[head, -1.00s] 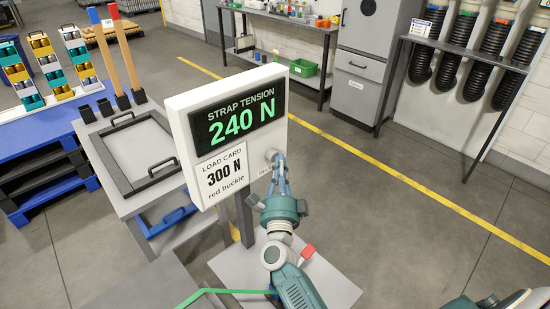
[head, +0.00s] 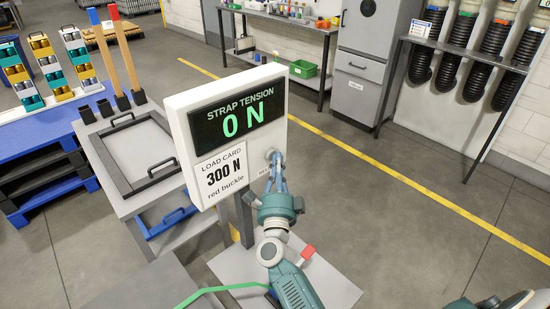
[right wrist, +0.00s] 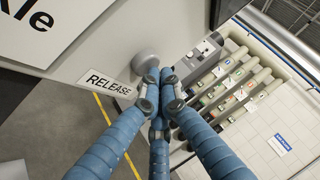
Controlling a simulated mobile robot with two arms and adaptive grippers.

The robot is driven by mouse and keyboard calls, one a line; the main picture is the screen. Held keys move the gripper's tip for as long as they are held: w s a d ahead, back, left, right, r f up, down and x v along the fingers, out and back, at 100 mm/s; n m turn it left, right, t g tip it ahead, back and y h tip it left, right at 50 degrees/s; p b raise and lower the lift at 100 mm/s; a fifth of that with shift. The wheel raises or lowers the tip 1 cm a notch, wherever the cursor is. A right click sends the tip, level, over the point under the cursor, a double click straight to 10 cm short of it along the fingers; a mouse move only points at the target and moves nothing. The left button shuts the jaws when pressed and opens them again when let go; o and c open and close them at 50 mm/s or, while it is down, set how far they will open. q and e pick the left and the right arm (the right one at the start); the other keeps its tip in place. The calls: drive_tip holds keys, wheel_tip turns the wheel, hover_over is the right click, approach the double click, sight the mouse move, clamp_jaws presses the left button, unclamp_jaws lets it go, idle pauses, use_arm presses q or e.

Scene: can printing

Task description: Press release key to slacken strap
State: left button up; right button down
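The tension display box (head: 230,130) stands on a post and reads "STRAP TENSION 0 N". Its load card (head: 222,177) reads "300 N red buckle". My right gripper (head: 276,160) is at the key in the head view. In the right wrist view its blue fingers (right wrist: 160,78) are drawn together, with tips at or touching the key's lower edge. A green strap (head: 225,287) runs at the bottom. My left gripper is not in view.
A grey bench (head: 140,195) with a dark frame and two upright poles stands left of the box. A red piece (head: 308,251) shows near the base plate (head: 335,287). Open floor with a yellow line lies to the right.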

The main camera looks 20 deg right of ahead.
drive_tip(key=shift+w+a, duration=0.1)
drive_tip(key=shift+w, duration=0.15)
drive_tip(key=shift+s, duration=0.1)
idle(0.3)
drive_tip(key=shift+s+d+p, duration=0.2)
drive_tip(key=shift+s, duration=0.4)
drive_tip(key=shift+s+d+p, duration=0.15)
drive_tip(key=shift+s+p, duration=0.05)
drive_tip(key=shift+s, duration=0.35)
drive_tip(key=s, duration=0.1)
drive_tip(key=s+d+p, duration=0.1)
drive_tip(key=s, duration=0.2)
drive_tip(key=shift+s+d, duration=0.4)
idle(0.3)
